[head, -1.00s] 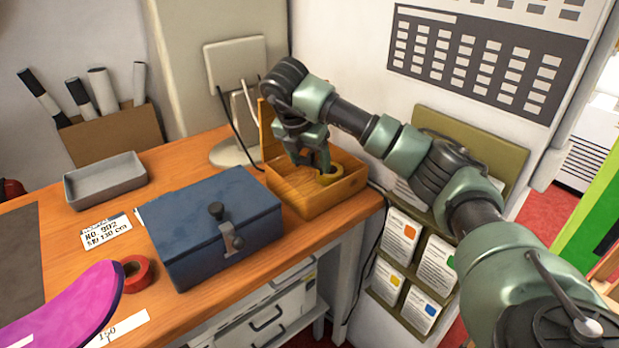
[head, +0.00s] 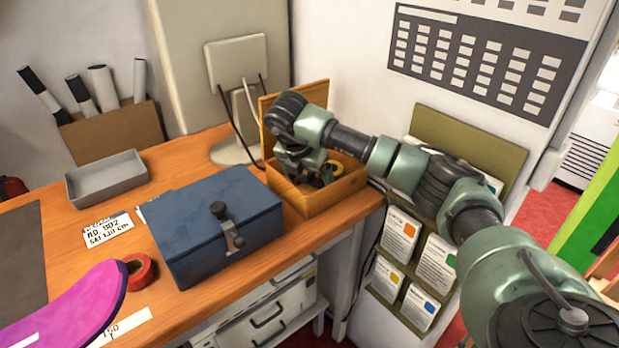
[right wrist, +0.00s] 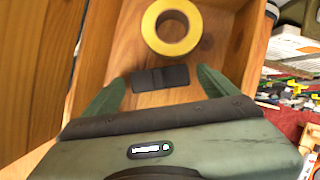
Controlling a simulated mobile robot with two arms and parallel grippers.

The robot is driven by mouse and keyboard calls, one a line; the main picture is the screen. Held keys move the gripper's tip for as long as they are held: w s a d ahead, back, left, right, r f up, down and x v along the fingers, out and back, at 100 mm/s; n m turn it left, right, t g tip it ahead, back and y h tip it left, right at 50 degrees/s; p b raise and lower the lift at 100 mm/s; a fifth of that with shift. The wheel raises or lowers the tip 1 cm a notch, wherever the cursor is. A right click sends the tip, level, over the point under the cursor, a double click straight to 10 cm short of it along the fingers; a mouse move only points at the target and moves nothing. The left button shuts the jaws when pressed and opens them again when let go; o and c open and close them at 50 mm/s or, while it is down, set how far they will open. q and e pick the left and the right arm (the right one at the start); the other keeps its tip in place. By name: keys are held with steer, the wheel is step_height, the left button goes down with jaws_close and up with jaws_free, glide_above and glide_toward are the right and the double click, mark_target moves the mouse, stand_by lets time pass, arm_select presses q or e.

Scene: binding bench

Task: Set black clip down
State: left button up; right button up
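The black clip (right wrist: 160,77) lies on the floor of the open wooden box, between the fingertips of my right gripper in the right wrist view. My right gripper (right wrist: 161,82) is open, with a narrow gap visible on each side of the clip. In the head view my right gripper (head: 318,178) reaches down inside the wooden box (head: 325,202), and the clip cannot be made out there. A yellow tape roll (right wrist: 171,27) lies in the box just beyond the clip. My left gripper is not in view.
A blue lidded box (head: 205,225) stands left of the wooden box. A grey tray (head: 105,180), a red tape roll (head: 140,271) and a monitor (head: 237,65) are also on the bench. The wooden box's walls and raised lid (head: 295,98) surround my right gripper closely.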

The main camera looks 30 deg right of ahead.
steer(key=shift+r, duration=0.2)
steer(key=shift+a+r, duration=0.1)
steer(key=shift+r, duration=0.1)
steer(key=v, duration=1.1)
steer(key=shift+r+b, duration=0.2)
steer(key=shift+b, duration=0.25)
steer(key=shift+s+a, duration=0.1)
